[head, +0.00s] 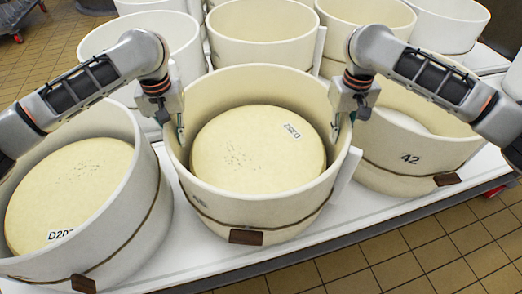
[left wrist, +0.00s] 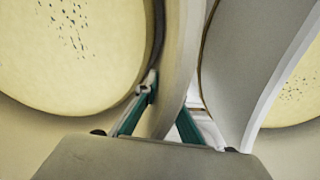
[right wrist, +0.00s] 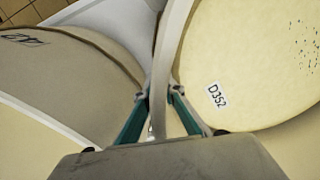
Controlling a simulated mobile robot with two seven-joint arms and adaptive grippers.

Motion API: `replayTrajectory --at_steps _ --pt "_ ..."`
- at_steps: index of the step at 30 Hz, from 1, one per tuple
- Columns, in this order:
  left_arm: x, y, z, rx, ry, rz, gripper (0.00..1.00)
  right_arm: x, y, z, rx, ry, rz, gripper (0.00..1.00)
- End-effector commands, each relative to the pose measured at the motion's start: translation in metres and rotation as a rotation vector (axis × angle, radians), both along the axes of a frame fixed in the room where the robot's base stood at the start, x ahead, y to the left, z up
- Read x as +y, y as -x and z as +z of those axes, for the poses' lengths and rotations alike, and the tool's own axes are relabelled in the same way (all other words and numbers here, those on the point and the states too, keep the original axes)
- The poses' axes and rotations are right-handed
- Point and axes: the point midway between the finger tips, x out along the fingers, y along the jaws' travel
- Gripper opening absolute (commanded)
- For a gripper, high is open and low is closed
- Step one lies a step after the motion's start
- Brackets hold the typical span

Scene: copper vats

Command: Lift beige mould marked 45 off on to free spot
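The middle front beige mould (head: 255,208) is a round open tub with a strap and a brown block at its front. Its small side mark is too oblique to read. A pale cheese (head: 250,165) labelled D352 sits inside. My left gripper (head: 180,128) has its fingers on both sides of the left wall; the left wrist view shows them (left wrist: 165,100) pinching the wall. My right gripper (head: 343,122) straddles the right wall likewise, and the right wrist view shows its fingers (right wrist: 159,98) close around it. The mould looks upright on the white table.
A mould (head: 152,215) with a cheese stands close at left, and one marked 42 (head: 400,172) close at right. Several more tubs (head: 262,50) crowd behind. The white table (head: 190,255) shows only a narrow bare strip in front; tiled floor (head: 400,250) lies beyond its edge.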

Motion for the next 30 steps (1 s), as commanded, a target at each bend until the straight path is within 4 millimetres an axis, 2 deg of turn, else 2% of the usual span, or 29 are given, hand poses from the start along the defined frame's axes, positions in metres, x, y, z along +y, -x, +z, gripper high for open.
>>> replayTrajectory --at_steps 10,17,23,30 --pt "0.0 0.0 0.0 0.0 0.0 0.0 0.0 0.0 0.0 0.0 0.0 0.001 0.0 0.0" --pt "0.0 -0.001 0.007 -0.008 0.001 0.001 0.0 0.0 -0.002 0.007 -0.009 0.0 0.0 0.0" --pt "0.0 -0.005 0.031 -0.036 0.001 0.001 0.0 0.0 -0.005 0.031 -0.037 0.0 0.0 0.0" --pt "0.0 -0.011 0.08 -0.091 0.001 0.001 0.0 0.0 -0.01 0.08 -0.092 0.001 -0.001 0.0"
